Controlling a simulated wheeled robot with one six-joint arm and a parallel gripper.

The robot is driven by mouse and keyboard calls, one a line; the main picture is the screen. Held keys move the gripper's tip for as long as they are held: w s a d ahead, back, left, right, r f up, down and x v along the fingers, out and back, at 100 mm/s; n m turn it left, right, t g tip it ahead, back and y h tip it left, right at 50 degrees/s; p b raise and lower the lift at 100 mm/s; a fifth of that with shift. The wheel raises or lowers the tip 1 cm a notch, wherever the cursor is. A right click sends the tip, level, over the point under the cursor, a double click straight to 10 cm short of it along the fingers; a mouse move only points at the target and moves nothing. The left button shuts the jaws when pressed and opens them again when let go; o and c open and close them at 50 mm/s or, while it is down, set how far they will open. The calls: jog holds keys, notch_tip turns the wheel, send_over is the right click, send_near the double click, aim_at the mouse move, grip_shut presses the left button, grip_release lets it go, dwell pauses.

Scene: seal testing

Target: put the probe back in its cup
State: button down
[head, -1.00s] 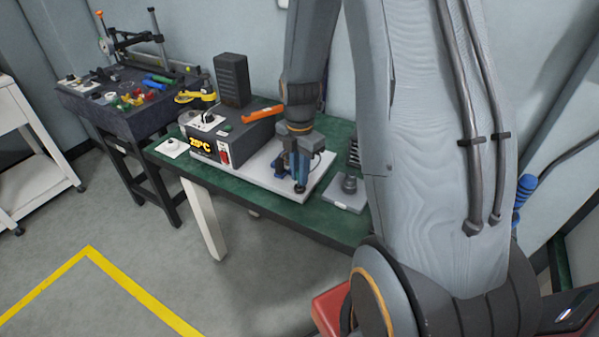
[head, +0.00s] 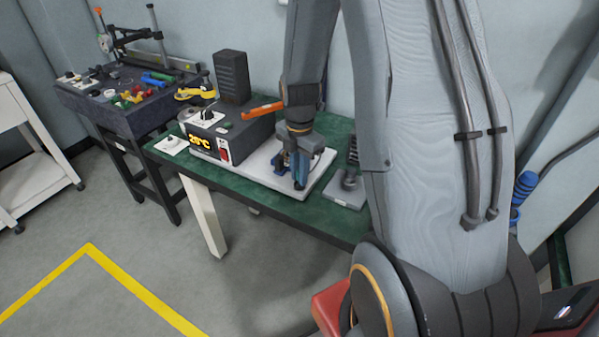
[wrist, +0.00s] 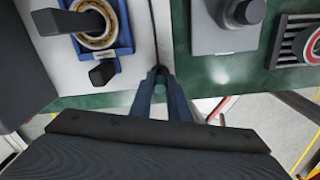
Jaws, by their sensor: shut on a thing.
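My gripper (wrist: 158,82) points down over the front edge of the white plate on the green bench, and also shows in the head view (head: 299,184). Its blue fingers are closed together on the probe (wrist: 159,88), which is mostly hidden between them. A thin dark cable (wrist: 153,35) runs to the fingertips. A grey block with a dark round cup-like piece (wrist: 243,11) is to the right of the gripper, apart from it; it also shows in the head view (head: 349,180). I cannot tell whether that piece is hollow.
A blue holder (wrist: 122,42) with a brass-coloured ring (wrist: 98,38) and dark bar sits left of the gripper. A heater box (head: 238,138) with a yellow display stands behind on the bench (head: 285,203). A vented unit (wrist: 300,42) is at the far right.

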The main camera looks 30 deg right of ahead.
jog(key=c, duration=1.6)
grip_release()
notch_tip(320, 180, up, 8)
jog(key=p, duration=0.6)
jog(key=s+a+r+m+b, duration=0.1)
jog(key=s+a+m+b, duration=0.1)
jog(key=m, duration=0.5)
jog(key=s+a+r+m+t+b, duration=0.1)
jog(key=s+a+m+b, duration=0.1)
jog(key=s+a+m, duration=0.2)
jog(key=s+a+r+m+b, duration=0.1)
jog(key=s+a+m, duration=0.3)
jog(key=m, duration=0.6)
jog(key=shift+s+m+b, duration=0.4)
jog(key=shift+s+b, duration=0.3)
jog(key=shift+s, duration=0.35)
